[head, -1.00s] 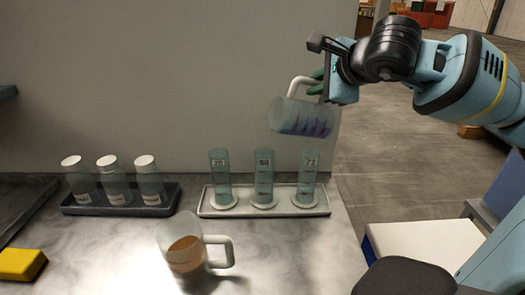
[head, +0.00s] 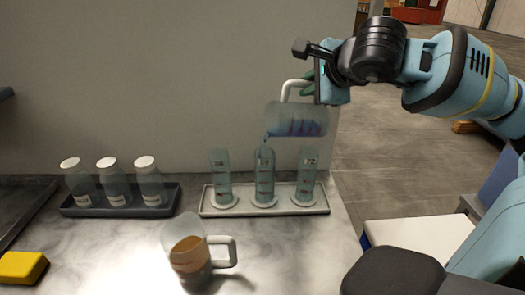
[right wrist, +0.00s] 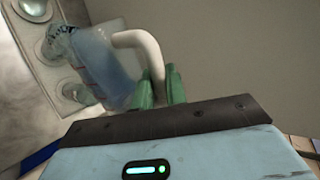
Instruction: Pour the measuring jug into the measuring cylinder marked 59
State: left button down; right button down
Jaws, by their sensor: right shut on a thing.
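My right gripper (head: 312,84) is shut on the white handle of a clear measuring jug (head: 297,121) with blue-violet liquid. The jug is tilted far over, its lip to the left above the middle measuring cylinder (head: 264,178). A thin bluish trace shows between lip and cylinder mouth. The middle cylinder's label is too small to read surely. Cylinders stand to its left (head: 221,178) and right (head: 307,178). In the right wrist view, the green fingers (right wrist: 161,90) grip the handle, and the jug (right wrist: 104,66) partly hides the cylinders. My left gripper is out of view.
The cylinders stand on a white tray (head: 240,212). A second jug (head: 187,250) with brown liquid stands in front. A dark tray (head: 122,212) holds white-capped bottles (head: 113,183). A yellow block (head: 22,267) lies at the left. The counter ends to the right of the white tray.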

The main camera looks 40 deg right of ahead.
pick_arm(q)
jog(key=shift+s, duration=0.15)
pick_arm(e)
jog(key=shift+d, duration=0.1)
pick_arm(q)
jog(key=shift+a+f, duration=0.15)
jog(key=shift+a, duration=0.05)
pick_arm(e)
jog(key=shift+d, duration=0.1)
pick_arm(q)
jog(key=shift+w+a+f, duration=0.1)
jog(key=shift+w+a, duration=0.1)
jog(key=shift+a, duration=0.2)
pick_arm(e)
jog(key=shift+n+h, duration=0.3)
